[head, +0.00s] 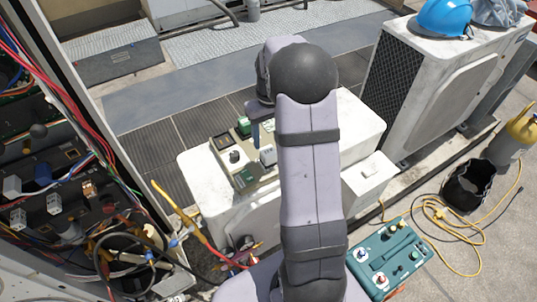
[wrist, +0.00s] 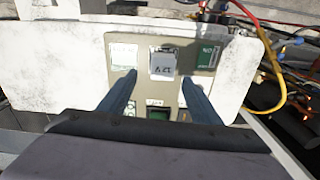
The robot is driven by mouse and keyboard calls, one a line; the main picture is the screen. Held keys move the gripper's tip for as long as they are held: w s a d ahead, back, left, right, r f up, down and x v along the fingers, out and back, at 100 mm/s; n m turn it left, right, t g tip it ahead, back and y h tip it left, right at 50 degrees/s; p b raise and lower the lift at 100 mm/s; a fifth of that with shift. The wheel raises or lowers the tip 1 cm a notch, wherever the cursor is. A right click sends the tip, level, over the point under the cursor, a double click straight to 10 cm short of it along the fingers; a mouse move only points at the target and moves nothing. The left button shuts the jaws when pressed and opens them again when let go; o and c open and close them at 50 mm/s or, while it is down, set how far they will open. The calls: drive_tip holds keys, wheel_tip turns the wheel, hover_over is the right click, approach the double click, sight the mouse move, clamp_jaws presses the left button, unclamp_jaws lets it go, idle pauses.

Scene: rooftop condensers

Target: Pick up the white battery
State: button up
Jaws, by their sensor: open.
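In the head view, a small white block (head: 267,155) beside my arm looks like the same battery. My gripper (wrist: 160,77) is open and empty, its two blue fingers pointing at the panel, one to each side of the battery in the picture. Whether they are level with it or above it, I cannot tell. In the head view my gripper (head: 255,130) is mostly hidden by my arm.
Wires hang at the left, a teal case (head: 405,262) lies at lower right, and a second condenser (head: 440,80) stands behind.

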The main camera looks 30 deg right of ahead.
sight(268, 151)
drive_tip(key=shift+s+a+f+n, duration=0.1)
drive_tip(key=shift+s+f+n, duration=0.1)
drive_tip(key=shift+n, duration=0.2)
drive_tip(key=shift+a+f+p, duration=0.15)
drive_tip(key=shift+f+p, duration=1.5)
drive_tip(key=shift+f, duration=1.95)
drive_tip(key=shift+w, duration=0.1)
drive_tip(key=c, duration=1.3)
